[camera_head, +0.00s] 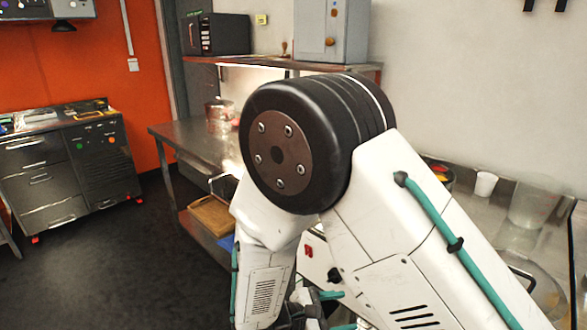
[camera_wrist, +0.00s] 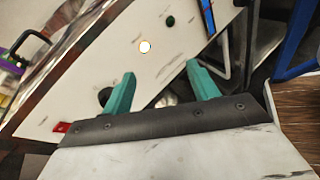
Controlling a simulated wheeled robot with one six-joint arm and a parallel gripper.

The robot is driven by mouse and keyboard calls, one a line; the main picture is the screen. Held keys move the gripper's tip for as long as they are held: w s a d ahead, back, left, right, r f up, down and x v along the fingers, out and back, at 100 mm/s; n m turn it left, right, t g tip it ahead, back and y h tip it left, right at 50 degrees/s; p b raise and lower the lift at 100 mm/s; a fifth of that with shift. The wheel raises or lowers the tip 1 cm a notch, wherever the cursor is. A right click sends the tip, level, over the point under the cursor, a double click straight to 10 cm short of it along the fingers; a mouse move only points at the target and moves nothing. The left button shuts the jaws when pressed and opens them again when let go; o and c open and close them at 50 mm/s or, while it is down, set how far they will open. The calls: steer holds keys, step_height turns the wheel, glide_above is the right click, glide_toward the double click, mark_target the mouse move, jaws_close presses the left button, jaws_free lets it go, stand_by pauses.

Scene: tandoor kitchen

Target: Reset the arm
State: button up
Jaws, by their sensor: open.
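My gripper (camera_wrist: 162,88) shows in the wrist view with its two teal fingers spread apart. It is open, and nothing is between the fingers. Beyond the fingers is a pale, scuffed panel with a round white spot and a small red part; I cannot tell how far away it is. In the head view my white arm, with a large black joint and teal cables, fills the middle and lower right. The arm is bent, with its lower part reaching down. The gripper's fingertips are not clear in that view.
A steel counter (camera_head: 170,131) stands behind my arm, with a metal pot (camera_head: 219,116) on it and a wooden board (camera_head: 210,214) on its lower shelf. A white cup (camera_head: 485,184) and a clear container (camera_head: 533,205) stand at right. Dark floor (camera_head: 110,245) is open at left, before a drawer cabinet (camera_head: 40,175).

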steer(key=s+d+r+m+g+y, duration=0.1)
steer(key=s+d+r+m+y, duration=0.3)
steer(key=r, duration=0.4)
steer(key=s+d+r+m+g+y, duration=0.1)
steer(key=s+d+r+m+y, duration=0.4)
steer(key=s+r+m, duration=0.3)
steer(key=s+d+r+m+g+y, duration=0.1)
steer(key=s+d+r+m+y, duration=0.3)
steer(key=r, duration=0.6)
steer(key=shift+s+d+r+m+g+y, duration=0.2)
steer(key=shift+s+d+m+g+y, duration=0.15)
steer(key=shift+s+d+m, duration=1.1)
steer(key=shift+s+d, duration=0.1)
steer(key=shift+s, duration=0.1)
